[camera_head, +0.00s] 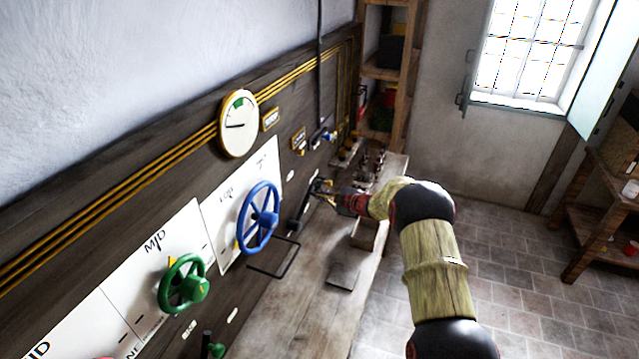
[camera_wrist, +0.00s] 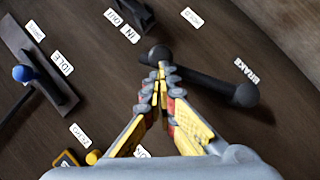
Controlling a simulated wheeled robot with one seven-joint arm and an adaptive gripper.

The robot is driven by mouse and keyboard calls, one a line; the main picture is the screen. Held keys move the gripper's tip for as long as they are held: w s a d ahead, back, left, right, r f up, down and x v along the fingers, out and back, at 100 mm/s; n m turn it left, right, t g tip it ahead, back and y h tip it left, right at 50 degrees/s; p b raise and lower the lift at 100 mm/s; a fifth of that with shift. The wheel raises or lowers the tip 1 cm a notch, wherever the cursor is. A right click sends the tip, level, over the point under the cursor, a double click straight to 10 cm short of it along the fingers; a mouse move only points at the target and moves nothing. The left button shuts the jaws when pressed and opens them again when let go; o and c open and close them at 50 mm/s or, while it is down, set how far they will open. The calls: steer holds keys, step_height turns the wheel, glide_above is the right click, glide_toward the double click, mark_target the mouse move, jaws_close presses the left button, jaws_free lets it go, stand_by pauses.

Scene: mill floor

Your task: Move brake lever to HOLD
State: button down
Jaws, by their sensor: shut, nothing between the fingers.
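The brake lever (camera_wrist: 205,77) is a black bar with a round knob at one end and a pivot at the other, beside a label reading BRAKE (camera_wrist: 246,69) in the wrist view. Its knob lies to the upper left of its pivot. My gripper (camera_wrist: 162,73) is shut and empty, its fingertips overlapping the bar just below the knob. I cannot tell whether they touch it. In the head view my gripper (camera_head: 322,188) is at the wooden panel, right of the blue wheel.
A blue-knobbed lever (camera_wrist: 24,74) with an IDLE label is at left in the wrist view. A black part (camera_wrist: 134,14) with IN and OUT labels is at the top. The blue handwheel (camera_head: 258,218) and green handwheel (camera_head: 183,284) stick out from the panel above a wooden bench (camera_head: 318,305).

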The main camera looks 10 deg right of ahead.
steer(key=shift+m+g+y, duration=0.3)
steer(key=shift+m, duration=0.2)
steer(key=shift+w+d+f+p, duration=0.25)
steer(key=shift+w+f, duration=0.15)
steer(key=shift+f, duration=0.4)
steer(key=shift+w+d+f+p, duration=0.25)
steer(key=shift+w+f, duration=0.1)
steer(key=shift+f, duration=0.45)
steer(key=shift+w+d+f+p, duration=0.25)
steer(key=shift+w+f, duration=0.15)
steer(key=shift+f, duration=0.4)
